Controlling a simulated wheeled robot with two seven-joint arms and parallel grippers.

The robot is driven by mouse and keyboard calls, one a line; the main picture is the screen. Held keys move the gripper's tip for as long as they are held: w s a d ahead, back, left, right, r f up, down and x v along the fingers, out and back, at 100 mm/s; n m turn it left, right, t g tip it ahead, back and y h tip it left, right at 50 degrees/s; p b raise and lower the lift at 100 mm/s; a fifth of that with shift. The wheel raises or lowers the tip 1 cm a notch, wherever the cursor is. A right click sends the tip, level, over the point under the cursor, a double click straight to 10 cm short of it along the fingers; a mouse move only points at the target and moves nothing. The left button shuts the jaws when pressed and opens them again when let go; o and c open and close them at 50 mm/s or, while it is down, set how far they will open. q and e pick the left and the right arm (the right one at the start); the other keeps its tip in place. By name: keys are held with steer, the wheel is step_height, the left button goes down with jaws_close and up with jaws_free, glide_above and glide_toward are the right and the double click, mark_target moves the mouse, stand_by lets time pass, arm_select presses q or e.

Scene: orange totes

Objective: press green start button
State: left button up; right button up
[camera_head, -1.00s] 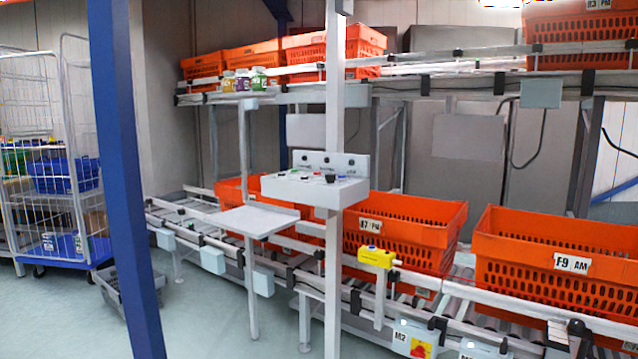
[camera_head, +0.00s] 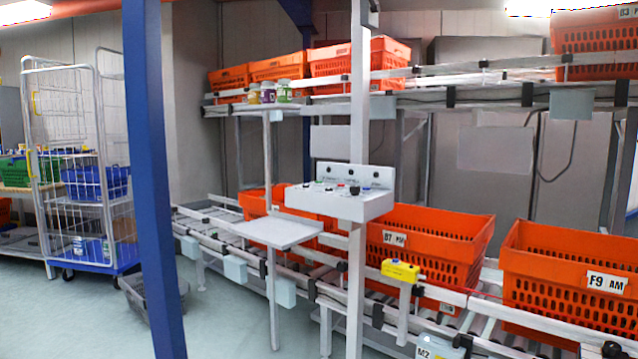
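A white control box (camera_head: 338,201) is mounted on a light grey post above the lower conveyor, near the middle of the head view. Several small buttons and knobs sit on its top, with a blue one, a red one and a dark knob among them. A small greenish spot (camera_head: 318,185) shows on the left part of the top, too small to tell for sure as the green start button. Neither of my grippers is in view.
A blue post (camera_head: 150,180) stands in front at the left. A small grey shelf (camera_head: 270,232) juts out before the lower conveyor. Orange totes (camera_head: 432,225) sit on both conveyor levels. A wire cage trolley (camera_head: 85,200) stands at the left, with open floor beside it.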

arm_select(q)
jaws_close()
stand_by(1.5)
